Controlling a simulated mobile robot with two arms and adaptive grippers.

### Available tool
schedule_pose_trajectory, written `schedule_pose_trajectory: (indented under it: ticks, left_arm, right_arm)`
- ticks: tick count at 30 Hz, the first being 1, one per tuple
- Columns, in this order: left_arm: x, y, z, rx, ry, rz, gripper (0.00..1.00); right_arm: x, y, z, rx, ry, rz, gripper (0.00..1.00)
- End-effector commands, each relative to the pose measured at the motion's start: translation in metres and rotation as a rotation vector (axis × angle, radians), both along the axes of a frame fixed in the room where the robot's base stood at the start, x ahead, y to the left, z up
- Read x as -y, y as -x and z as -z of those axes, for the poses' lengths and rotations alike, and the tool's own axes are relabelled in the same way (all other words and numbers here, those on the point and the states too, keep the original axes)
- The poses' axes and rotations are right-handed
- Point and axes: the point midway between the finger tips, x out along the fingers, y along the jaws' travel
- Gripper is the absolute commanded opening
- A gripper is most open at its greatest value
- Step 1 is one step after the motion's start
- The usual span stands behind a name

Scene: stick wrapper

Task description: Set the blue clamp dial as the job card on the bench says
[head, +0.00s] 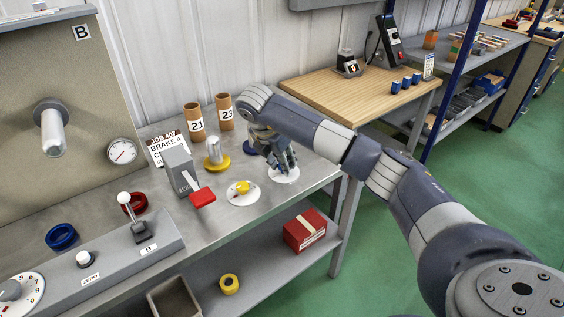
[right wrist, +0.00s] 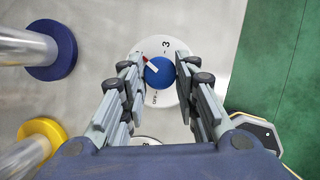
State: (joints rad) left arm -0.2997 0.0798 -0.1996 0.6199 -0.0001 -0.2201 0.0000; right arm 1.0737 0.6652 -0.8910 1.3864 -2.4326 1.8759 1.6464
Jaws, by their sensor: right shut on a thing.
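The blue clamp dial is a round blue knob (right wrist: 159,72) on a white plate (head: 285,175) at the bench's right end. Its pointer, white with a red tip, points up and left in the right wrist view. The plate shows "OFF" and "3"; my fingers hide other marks. My right gripper (right wrist: 160,75) is shut on the knob, one finger at each side. In the head view it covers most of the knob. The job card (head: 165,147) lies at the back, reading "JOB 407" and "BRAKE 4"; a grey lever box (head: 178,170) hides its lower lines. My left gripper is not in view.
A yellow dial (head: 243,188) sits left of the blue one. A post with a yellow base (head: 215,155), one with a blue base (right wrist: 52,62), and two brown cylinders (head: 195,122) marked 21 and 23 stand behind. A red lever pad (head: 202,197) juts forward.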

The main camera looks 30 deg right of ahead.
Motion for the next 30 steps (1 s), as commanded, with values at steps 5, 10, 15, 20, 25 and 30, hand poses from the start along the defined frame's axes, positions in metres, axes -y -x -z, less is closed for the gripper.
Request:
schedule_pose_trajectory:
  ticks: [5,10,15,20,25,30]
  left_arm:
    - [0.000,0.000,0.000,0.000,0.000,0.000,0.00]
    - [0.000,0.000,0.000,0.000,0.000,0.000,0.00]
    - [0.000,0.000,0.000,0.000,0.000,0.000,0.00]
    - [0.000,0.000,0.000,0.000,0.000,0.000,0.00]
    - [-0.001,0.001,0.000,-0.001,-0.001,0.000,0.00]
    - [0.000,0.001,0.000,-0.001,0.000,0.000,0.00]
  right_arm:
    - [0.001,-0.002,-0.003,0.009,0.002,0.003,0.05]
    - [0.002,-0.002,-0.003,0.009,0.003,0.003,0.31]
    - [0.001,-0.001,-0.002,0.006,0.002,0.002,0.50]
    - [0.001,-0.001,-0.001,0.004,0.002,0.001,0.50]
    - [-0.001,0.000,-0.006,0.004,0.001,0.000,0.50]
    - [-0.010,0.002,-0.030,0.008,0.001,-0.002,0.50]
